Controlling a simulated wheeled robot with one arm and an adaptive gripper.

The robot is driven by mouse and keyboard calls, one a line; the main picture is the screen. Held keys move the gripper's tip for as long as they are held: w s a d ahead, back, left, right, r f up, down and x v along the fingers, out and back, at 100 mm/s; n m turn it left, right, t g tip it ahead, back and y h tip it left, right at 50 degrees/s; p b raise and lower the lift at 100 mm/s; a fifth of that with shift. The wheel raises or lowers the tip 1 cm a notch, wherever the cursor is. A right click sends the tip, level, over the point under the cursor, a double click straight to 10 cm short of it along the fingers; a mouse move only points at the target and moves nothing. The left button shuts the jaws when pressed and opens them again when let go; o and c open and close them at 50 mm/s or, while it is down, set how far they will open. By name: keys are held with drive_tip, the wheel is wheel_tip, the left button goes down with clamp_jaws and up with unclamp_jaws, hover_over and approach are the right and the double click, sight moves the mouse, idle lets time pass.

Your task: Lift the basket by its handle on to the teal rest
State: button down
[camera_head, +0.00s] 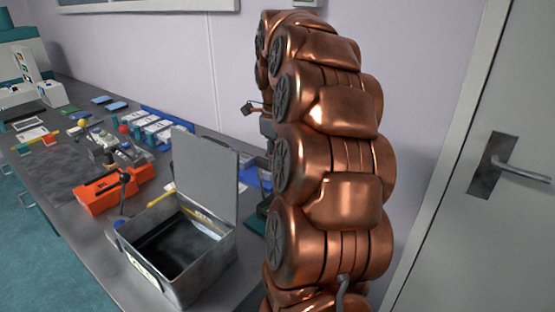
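My copper arm stands in the middle of the view and covers much of the bench's right end. Only a grey edge of what seems to be my gripper (266,126) shows at the arm's left side; its fingers are hidden. Below it, a few thin dark lines, perhaps part of the basket (261,163), show between the open lid and my arm. The handle cannot be made out. A dark teal piece, likely the teal rest (257,219), shows in part at the arm's left edge. I cannot tell whether my gripper touches the basket.
An open grey metal box (152,270) with raised lid (204,172) stands at the bench's front. Left of it lie an orange case (103,194) and several small tools. Blue trays (165,128) line the back. A door (510,105) is at right.

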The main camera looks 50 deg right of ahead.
drive_tip(key=shift+f, duration=0.1)
drive_tip(key=c, duration=1)
unclamp_jaws()
drive_tip(key=shift+o, duration=0.2)
drive_tip(key=shift+r, duration=3.8)
drive_tip(key=shift+s, duration=0.1)
